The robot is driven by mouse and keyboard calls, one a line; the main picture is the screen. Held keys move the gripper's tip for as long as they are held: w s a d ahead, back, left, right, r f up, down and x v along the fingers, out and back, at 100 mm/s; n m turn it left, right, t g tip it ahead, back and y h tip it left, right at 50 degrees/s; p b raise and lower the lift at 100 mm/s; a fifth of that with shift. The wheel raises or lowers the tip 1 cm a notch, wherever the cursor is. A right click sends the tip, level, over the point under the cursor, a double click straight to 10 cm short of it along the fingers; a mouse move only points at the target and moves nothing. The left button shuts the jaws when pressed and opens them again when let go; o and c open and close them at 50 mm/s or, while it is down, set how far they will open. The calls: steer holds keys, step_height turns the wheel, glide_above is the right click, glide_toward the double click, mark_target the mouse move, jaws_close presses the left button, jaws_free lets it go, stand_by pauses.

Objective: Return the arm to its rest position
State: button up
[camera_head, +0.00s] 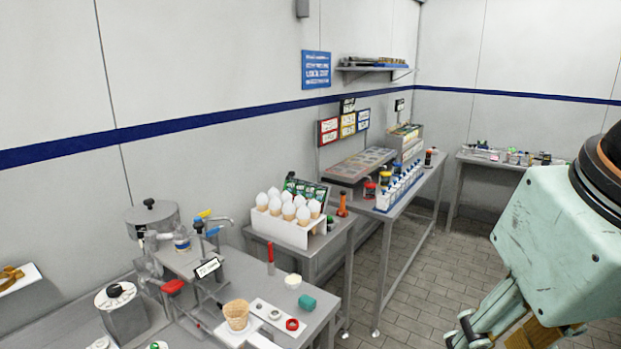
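My arm (550,245), pale green with a black joint at its top, fills the right side of the view. It hangs over the tiled floor, to the right of the tables. What looks like my gripper (500,322), with dark parts at its end, points down at the lower right. The bottom edge of the picture cuts it off, so its fingertips and whether it is open or shut cannot be told. No held object shows.
A long table (405,200) with bottles runs along the wall. The tiled floor (420,275) between tables and arm is clear.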

steer(key=shift+s+d+f+m, duration=0.2)
steer(key=shift+s+f+m, duration=0.1)
steer(key=shift+s+f, duration=0.75)
